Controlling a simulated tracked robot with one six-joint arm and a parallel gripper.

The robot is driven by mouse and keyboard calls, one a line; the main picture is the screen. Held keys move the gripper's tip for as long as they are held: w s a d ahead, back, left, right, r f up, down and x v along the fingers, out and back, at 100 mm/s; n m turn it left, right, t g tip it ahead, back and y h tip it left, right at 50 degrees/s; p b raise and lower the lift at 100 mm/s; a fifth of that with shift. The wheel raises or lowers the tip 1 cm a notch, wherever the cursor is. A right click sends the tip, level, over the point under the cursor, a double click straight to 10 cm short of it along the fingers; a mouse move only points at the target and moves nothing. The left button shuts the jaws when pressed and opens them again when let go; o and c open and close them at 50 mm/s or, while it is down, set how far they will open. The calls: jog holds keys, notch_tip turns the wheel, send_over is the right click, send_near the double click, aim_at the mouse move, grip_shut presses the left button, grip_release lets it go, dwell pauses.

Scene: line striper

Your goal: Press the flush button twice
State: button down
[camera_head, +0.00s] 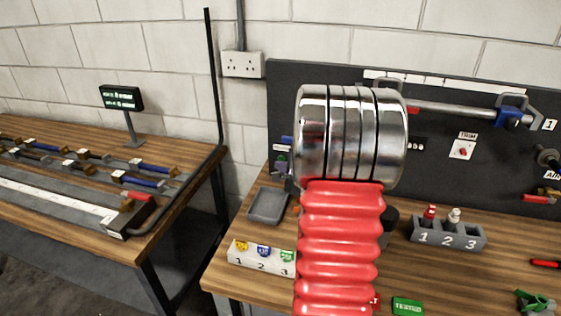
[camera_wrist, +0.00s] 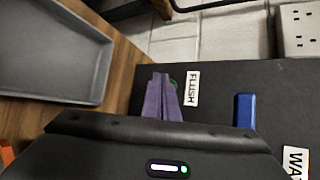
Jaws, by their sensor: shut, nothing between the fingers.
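The green flush button (camera_wrist: 174,83) shows as a small sliver in the wrist view, beside the white FLUSH label (camera_wrist: 192,88) on the dark panel (camera_wrist: 220,75). My gripper (camera_wrist: 161,76), with purple fingers, is shut and empty. Its fingertips overlap the button in the picture and hide most of it. I cannot tell whether they touch it. In the head view my own arm covers the middle, and the button cannot be made out clearly.
A blue part (camera_wrist: 245,110) and a WATER label (camera_wrist: 295,160) are near the button. A grey tray (camera_head: 268,205) lies on the bench below the panel. A numbered white block (camera_head: 262,258) and a grey numbered holder (camera_head: 447,234) stand on the bench. A wall socket (camera_head: 242,64) is above.

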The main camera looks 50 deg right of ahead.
jog(key=shift+w+d, duration=0.35)
jog(key=shift+d, duration=0.3)
dwell(1.0)
jog(key=shift+a, duration=0.1)
jog(key=shift+s+a, duration=0.35)
jog(key=shift+a, duration=0.3)
jog(key=shift+a, duration=0.1)
jog(key=shift+s+a, duration=0.4)
jog(key=shift+a, duration=0.3)
jog(key=shift+s+a, duration=0.4)
jog(key=shift+a, duration=0.35)
jog(key=shift+s+a, duration=0.4)
jog(key=shift+a, duration=0.3)
dwell(1.4)
